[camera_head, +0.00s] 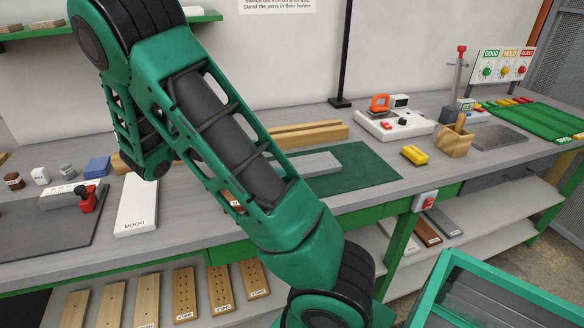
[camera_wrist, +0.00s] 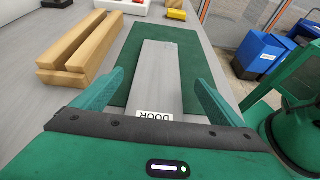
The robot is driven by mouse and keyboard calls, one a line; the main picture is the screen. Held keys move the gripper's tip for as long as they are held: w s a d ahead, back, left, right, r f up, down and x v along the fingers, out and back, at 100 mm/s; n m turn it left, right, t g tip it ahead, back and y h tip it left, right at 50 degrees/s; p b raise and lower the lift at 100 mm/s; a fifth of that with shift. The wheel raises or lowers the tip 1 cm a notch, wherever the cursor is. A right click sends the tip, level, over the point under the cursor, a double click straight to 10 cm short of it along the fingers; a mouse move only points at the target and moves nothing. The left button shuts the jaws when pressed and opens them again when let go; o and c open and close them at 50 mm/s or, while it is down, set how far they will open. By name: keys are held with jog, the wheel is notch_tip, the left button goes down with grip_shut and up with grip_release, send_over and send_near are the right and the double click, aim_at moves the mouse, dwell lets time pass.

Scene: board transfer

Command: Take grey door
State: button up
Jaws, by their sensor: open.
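The grey door (camera_wrist: 160,85) is a flat grey board with a DOOR label at its near end. It lies on a green mat (camera_wrist: 122,88) on the bench. My gripper (camera_wrist: 159,77) is open, with one finger on each side of the door's near part in the wrist view. I cannot tell whether the fingers touch it. In the head view the door (camera_head: 318,162) shows partly on the mat (camera_head: 372,168), and my arm covers its near end. My gripper is not visible there.
Wooden bars (camera_wrist: 82,52) lie left of the mat in the wrist view. In the head view a white DOOR board (camera_head: 136,203) lies left of my arm. A yellow block (camera_head: 414,155) and wooden pen holder (camera_head: 455,138) stand right. Shelf boards (camera_head: 185,293) lie below.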

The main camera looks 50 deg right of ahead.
aim_at(302, 164)
jog(key=shift+x, duration=3.9)
jog(key=shift+w, duration=0.15)
jog(key=c, duration=1.3)
